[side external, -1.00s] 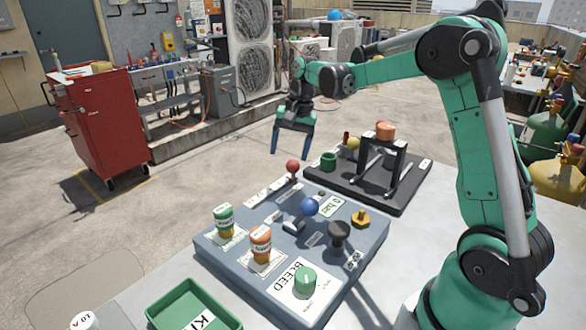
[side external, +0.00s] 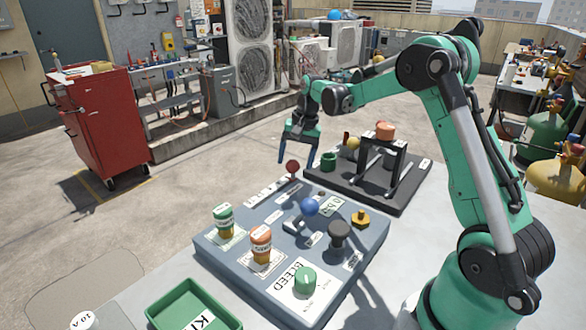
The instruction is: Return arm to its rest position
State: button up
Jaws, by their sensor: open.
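My gripper (side external: 296,162) hangs with its blue fingers pointing down, behind the far edge of the grey-blue panel (side external: 215,250). The fingers are apart with nothing between them. The red ball-topped knob (side external: 292,166) shows just in front of the fingers in the picture; I cannot tell the depth gap exactly. My green arm reaches in from the right, over the table.
The panel carries a blue ball knob (side external: 310,206), a black knob (side external: 339,233), a yellow fitting (side external: 361,218), a green knob (side external: 305,280), and green (side external: 223,216) and orange (side external: 260,243) labelled pieces. Behind stands a dark stand board (side external: 405,203). A green tray (side external: 180,292) sits in front.

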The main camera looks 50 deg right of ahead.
jog(key=a, duration=0.1)
jog(key=a+f, duration=0.1)
jog(key=a, duration=0.1)
jog(key=shift+w+a, duration=0.1)
jog(key=s+a+r+n+t+h, duration=0.1)
jog(key=s+a+r+n+t, duration=0.2)
jog(key=s+a+r+n, duration=0.5)
jog(key=shift+s+a+n+t, duration=1.1)
jog(key=shift+s+a+n, duration=0.6)
jog(key=shift+s+a, duration=1.15)
jog(key=n+g, duration=0.2)
jog(key=g, duration=0.5)
send_near(223, 208)
notch_tip(223, 208, down, 8)
jog(key=shift+a+r, duration=0.15)
jog(key=shift+r, duration=0.05)
